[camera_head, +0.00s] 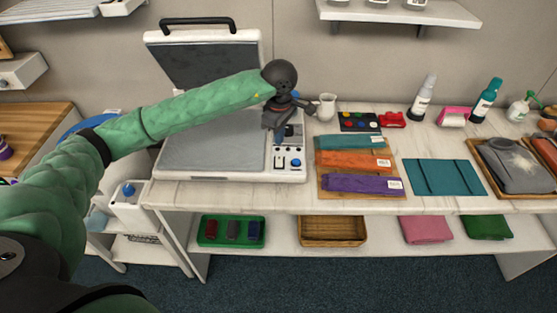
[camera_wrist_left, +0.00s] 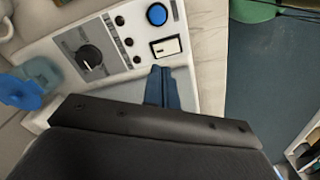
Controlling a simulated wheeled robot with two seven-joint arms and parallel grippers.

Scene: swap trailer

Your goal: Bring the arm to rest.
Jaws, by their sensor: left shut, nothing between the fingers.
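My left arm in its green sleeve reaches in from the left across the press. My left gripper (camera_head: 281,128) is over the control panel at the press's right side. It is shut and holds nothing. In the left wrist view its closed fingertips (camera_wrist_left: 158,75) point at the panel, close to a white rocker switch (camera_wrist_left: 165,46) and a round blue button (camera_wrist_left: 157,14). A black knob (camera_wrist_left: 90,55) shows to their left. I cannot tell whether the fingertips touch the panel. My right gripper is not in view.
The press (camera_head: 215,145) has its lid (camera_head: 205,62) raised behind my forearm. To the right are a white pitcher (camera_head: 327,107), folded cloths (camera_head: 360,163), a teal cloth (camera_head: 445,177) and bottles (camera_head: 422,98). A green tray (camera_head: 260,235) and a basket (camera_head: 332,231) sit on the lower shelf.

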